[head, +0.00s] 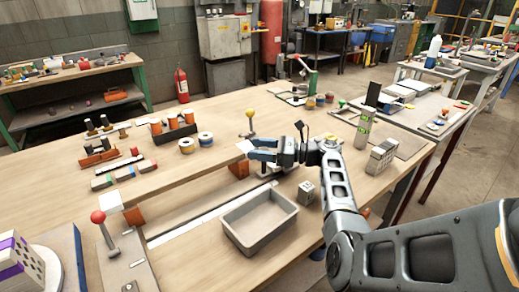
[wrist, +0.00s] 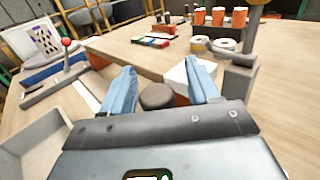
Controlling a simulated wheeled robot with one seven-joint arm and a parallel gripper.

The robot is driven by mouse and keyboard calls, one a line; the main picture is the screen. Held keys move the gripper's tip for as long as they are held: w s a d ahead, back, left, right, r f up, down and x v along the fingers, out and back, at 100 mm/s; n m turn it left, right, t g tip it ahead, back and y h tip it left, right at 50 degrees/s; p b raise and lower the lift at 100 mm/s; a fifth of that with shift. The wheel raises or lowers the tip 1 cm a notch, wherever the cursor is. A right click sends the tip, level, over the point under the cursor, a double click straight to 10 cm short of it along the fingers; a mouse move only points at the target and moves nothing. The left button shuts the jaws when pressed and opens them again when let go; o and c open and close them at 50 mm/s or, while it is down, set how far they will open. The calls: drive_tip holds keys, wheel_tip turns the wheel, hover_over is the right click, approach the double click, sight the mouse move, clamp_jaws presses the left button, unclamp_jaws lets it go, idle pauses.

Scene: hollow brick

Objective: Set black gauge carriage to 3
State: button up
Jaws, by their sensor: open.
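My gripper (head: 252,149) is open above the table, close to the right end of a long wooden rail with pale end blocks on orange supports. In the wrist view its two blue fingers (wrist: 163,68) stand apart. A dark, rounded knob (wrist: 157,97) shows between them, near a white end block (wrist: 184,78). It may belong to the black gauge carriage, but I cannot tell. It does not look gripped. A long pale strip (head: 207,214) lies along the rail's front side; its numbers are too small to read. No carriage can be made out on it in the head view.
An empty grey tray (head: 259,222) stands in front of the strip. A red-knobbed lever (head: 99,217) stands at left and a yellow-knobbed one (head: 250,114) behind my gripper. Tape rolls (head: 187,145) and orange cylinders (head: 173,127) stand farther back. A small grey block (head: 306,193) stands right of the tray.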

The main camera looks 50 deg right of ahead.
drive_tip(key=shift+s, duration=0.1)
drive_tip(key=v, duration=0.7)
drive_tip(key=shift+s+d+b, duration=0.15)
drive_tip(key=shift+s+b, duration=0.15)
drive_tip(key=shift+b, duration=0.1)
drive_tip(key=shift+s, duration=0.1)
